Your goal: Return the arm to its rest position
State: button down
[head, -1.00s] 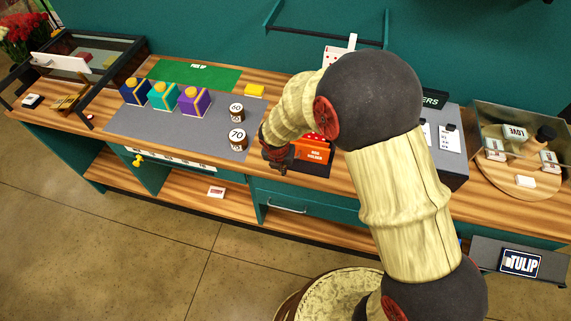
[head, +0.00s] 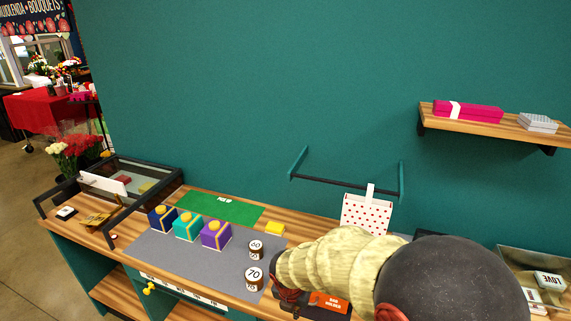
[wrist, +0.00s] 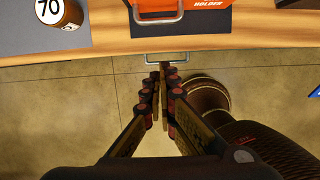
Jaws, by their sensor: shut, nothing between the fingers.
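My gripper (head: 288,300) hangs at the front edge of the counter in the head view, low in the picture. In the wrist view my gripper (wrist: 163,72) points down past the counter edge toward the floor, its fingers together and empty. My arm is bent, and its pale sleeve and dark joint fill the lower right of the head view. The orange bag holder (head: 330,303) is just right of the gripper and partly hidden by the arm. It also shows in the wrist view (wrist: 202,18), beyond the fingertips.
Blue, teal and purple boxes (head: 215,236) stand on the grey mat (head: 160,250). Two jars marked 60 (head: 256,249) and 70 (head: 253,277) stand at its right end. A dotted bag (head: 366,214) is at the back. A drawer handle (wrist: 166,58) lies below the counter edge.

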jog(key=s+d+r+m+t+b, duration=0.1)
jog(key=s+d+r+m+b, duration=0.3)
jog(key=s+m, duration=0.3)
jog(key=s+d+r+m+t+b, duration=0.1)
jog(key=s+d+r+m+b, duration=0.3)
jog(key=m, duration=1)
jog(key=s+d+r+m+t+y+b, duration=0.1)
jog(key=s+d+r+m+b, duration=0.3)
jog(key=s+d+m, duration=0.3)
jog(key=s+m, duration=0.3)
jog(key=shift+s+d+m, duration=0.3)
jog(key=shift+d, duration=0.05)
